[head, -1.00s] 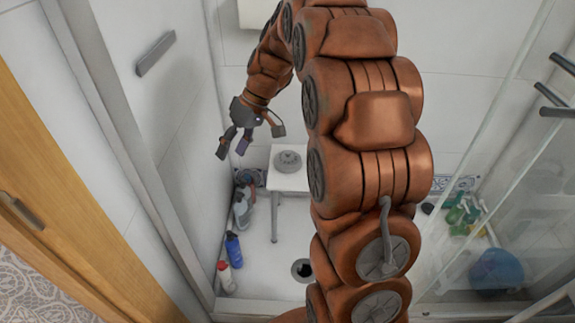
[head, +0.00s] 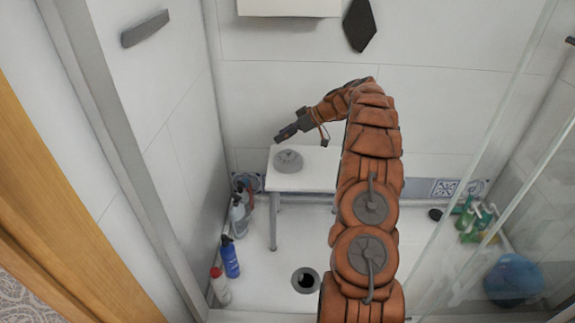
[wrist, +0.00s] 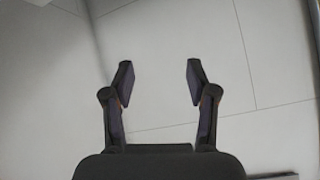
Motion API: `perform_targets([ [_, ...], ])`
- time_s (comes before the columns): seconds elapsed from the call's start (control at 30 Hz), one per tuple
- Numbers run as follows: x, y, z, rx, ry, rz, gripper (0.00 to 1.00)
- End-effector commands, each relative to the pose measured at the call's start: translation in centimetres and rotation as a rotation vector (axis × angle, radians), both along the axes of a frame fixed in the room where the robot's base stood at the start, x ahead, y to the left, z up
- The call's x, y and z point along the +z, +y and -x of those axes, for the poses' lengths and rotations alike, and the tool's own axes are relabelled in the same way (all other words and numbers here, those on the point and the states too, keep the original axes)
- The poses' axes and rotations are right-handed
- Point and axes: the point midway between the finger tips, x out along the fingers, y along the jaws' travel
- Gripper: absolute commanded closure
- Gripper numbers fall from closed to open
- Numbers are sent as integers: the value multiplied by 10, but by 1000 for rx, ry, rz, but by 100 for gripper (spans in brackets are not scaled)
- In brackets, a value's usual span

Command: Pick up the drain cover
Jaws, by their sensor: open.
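A round grey disc-shaped drain cover (head: 289,161) lies on the left end of a white bench in the head view. My gripper (head: 281,138) is just above and behind it in the picture, pointing left, apart from it as far as I can tell. In the wrist view my gripper (wrist: 158,80) has its two fingers spread, with nothing between them. Only pale tiled wall shows beyond the fingers there, and the drain cover is not visible in that view.
The white bench (head: 322,169) stands against the back wall. A dark drain hole (head: 305,281) is in the floor. A blue bottle (head: 229,257) and a white bottle with a red cap (head: 220,288) stand at left. A blue basin (head: 514,279) and green bottles (head: 471,217) are behind glass at right.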

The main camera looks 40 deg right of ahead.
Motion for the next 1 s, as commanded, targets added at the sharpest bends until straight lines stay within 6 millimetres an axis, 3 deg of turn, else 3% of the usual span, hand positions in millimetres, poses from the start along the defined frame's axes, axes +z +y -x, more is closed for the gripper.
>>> perform_targets([
  [0.03,-22,-17,0,-4,-34,5,42],
  [0.1,-39,-37,-1,-4,-86,16,42],
  [0.3,-72,-79,1,-3,-205,53,42],
  [0.4,-83,-90,3,-2,-238,62,42],
  [0.57,-89,-95,2,0,-261,71,42],
  [1.0,-104,-74,-20,0,-261,71,42],
])
